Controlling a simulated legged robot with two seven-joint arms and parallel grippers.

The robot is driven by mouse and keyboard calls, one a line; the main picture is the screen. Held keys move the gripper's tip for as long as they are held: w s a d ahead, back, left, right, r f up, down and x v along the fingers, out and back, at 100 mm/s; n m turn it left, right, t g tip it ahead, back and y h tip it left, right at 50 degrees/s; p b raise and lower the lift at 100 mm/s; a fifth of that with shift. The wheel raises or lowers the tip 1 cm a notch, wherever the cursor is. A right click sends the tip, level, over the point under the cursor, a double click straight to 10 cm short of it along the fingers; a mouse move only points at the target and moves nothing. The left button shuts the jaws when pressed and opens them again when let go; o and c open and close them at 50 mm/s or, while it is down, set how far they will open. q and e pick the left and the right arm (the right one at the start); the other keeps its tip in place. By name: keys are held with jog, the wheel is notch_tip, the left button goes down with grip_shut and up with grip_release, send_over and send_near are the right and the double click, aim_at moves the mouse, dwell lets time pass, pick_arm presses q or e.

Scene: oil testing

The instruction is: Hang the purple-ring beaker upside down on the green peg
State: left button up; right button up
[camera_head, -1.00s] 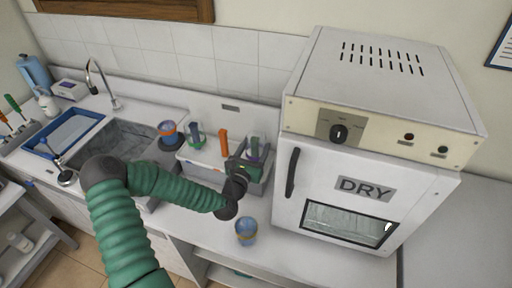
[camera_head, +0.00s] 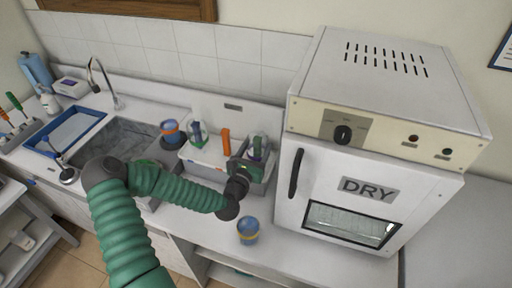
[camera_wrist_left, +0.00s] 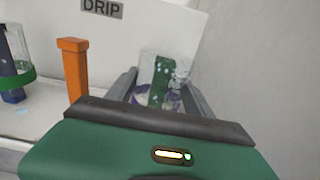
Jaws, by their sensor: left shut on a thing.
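The clear purple-ring beaker (camera_wrist_left: 181,72) is upside down around the green peg (camera_wrist_left: 160,80) in the left wrist view, with its purple ring low, near the gripper's fingers. In the head view the beaker (camera_head: 260,146) stands at the right end of the drip rack (camera_head: 208,159). My left gripper (camera_wrist_left: 160,97) is shut on the beaker, one finger on each side. Its green body hides the beaker's lower front and the peg's foot, so I cannot tell whether the rim touches the rack. My right gripper is not in view.
An orange peg (camera_head: 226,141) stands bare to the left, and a green-ring beaker (camera_head: 198,133) hangs beyond it. An orange-ring beaker (camera_head: 170,131) stands by the sink (camera_head: 115,140). The drying oven (camera_head: 345,185) is close on the right.

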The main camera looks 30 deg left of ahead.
pick_arm(q)
jog(key=shift+a, duration=0.1)
jog(key=shift+f+b, duration=0.3)
jog(key=shift+f, duration=0.1)
jog(key=o, duration=1.5)
jog(key=shift+c, duration=0.2)
